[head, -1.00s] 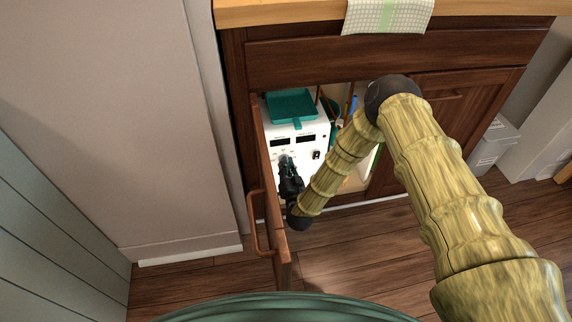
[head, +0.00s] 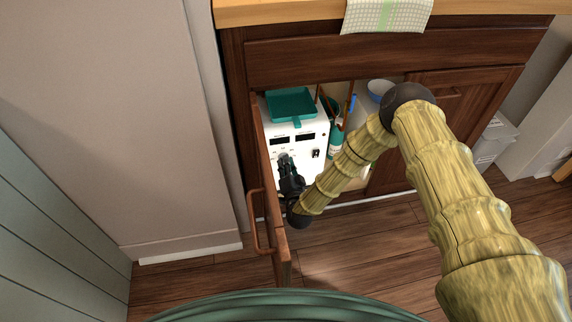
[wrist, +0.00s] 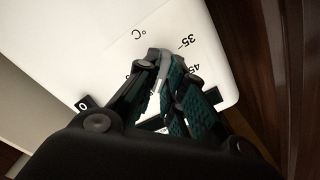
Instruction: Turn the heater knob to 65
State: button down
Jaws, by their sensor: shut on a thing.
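The heater (head: 310,146) is a white box inside the open lower cabinet, with two dark displays on its front. It also fills the upper part of the wrist view (wrist: 165,25), where the printed marks "°C", "35" and "45" show. My gripper (head: 285,166) reaches the lower left of the heater's front. In the wrist view my gripper's teal-padded fingers (wrist: 163,68) are closed together on the grey knob (wrist: 156,58) at the dial. The fingers cover most of the knob and part of the scale, so I cannot read its setting.
The cabinet door (head: 273,215) stands open just left of my gripper, with a bar handle (head: 255,225). A teal dustpan (head: 291,104) lies on top of the heater. A teal bottle (head: 335,142) and a blue bowl (head: 379,88) are to the right. The wooden floor is clear.

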jog(key=shift+d, duration=0.15)
jog(key=c, duration=1.5)
grip_release()
jog(key=shift+s, duration=0.1)
jog(key=s, duration=0.4)
jog(key=s+d, duration=0.1)
jog(key=s, duration=0.2)
jog(key=s+d, duration=0.1)
jog(key=s, duration=0.3)
jog(key=shift+s+d, duration=0.1)
jog(key=shift+s, duration=0.2)
